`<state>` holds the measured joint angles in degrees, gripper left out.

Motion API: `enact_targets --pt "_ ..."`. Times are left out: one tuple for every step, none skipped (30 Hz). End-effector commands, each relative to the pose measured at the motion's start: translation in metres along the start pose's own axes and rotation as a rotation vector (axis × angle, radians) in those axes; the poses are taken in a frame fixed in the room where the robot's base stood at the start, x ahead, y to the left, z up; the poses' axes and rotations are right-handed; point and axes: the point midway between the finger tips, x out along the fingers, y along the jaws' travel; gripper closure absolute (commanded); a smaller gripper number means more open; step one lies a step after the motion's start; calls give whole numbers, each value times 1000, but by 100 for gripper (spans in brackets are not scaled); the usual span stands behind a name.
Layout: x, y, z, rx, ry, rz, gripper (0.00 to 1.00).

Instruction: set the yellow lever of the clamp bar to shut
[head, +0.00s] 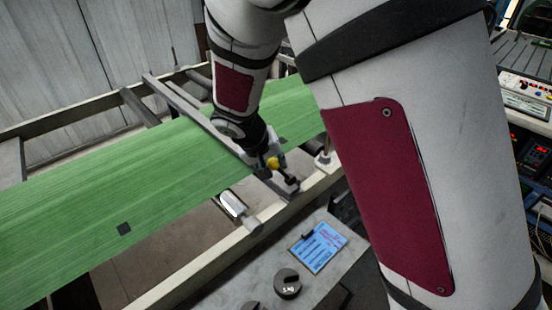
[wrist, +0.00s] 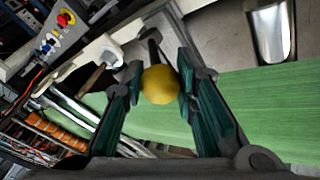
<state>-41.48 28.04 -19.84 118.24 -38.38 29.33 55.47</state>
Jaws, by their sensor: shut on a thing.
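The yellow lever's round knob (wrist: 160,85) sits between the two fingers of my gripper (wrist: 158,88) in the wrist view. The fingers are closed on the knob. In the head view the yellow knob (head: 273,163) shows at the tip of my gripper (head: 270,160), near the end of the dark clamp bar (head: 190,108). The bar lies across the green woven web (head: 120,185). A dark lever stem (wrist: 153,48) shows behind the knob in the wrist view. My arm hides part of the bar and web.
A side table below holds a blue clipboard sheet (head: 318,247) and a dark 5 kg weight (head: 287,283). A control box with a red button (wrist: 65,19) shows in the wrist view. Electronics racks (head: 535,155) stand at the right.

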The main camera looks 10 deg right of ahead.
Motion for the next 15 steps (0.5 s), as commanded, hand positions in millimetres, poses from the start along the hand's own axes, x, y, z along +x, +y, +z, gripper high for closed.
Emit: enact_targets --pt "1 -1 2 -1 -4 0 100" --pt "1 -1 2 -1 -4 0 100" --pt "1 -2 3 -1 -4 0 100" --pt "1 -2 3 -1 -4 0 100" --pt "1 -2 3 -1 -4 1 100" --pt "1 -2 3 0 -4 1 100" --pt "1 -2 3 0 -4 1 100" --pt "1 -2 3 0 -4 1 100" --pt "1 -1 3 0 -4 1 100" --pt "1 -1 3 0 -4 1 100" --pt "1 -1 3 0 -4 1 100" --pt "1 -1 3 0 -4 1 100" --pt "1 -1 3 0 -4 1 100" --pt "1 -1 3 0 -4 1 72" --pt "1 -1 2 0 -4 1 63"
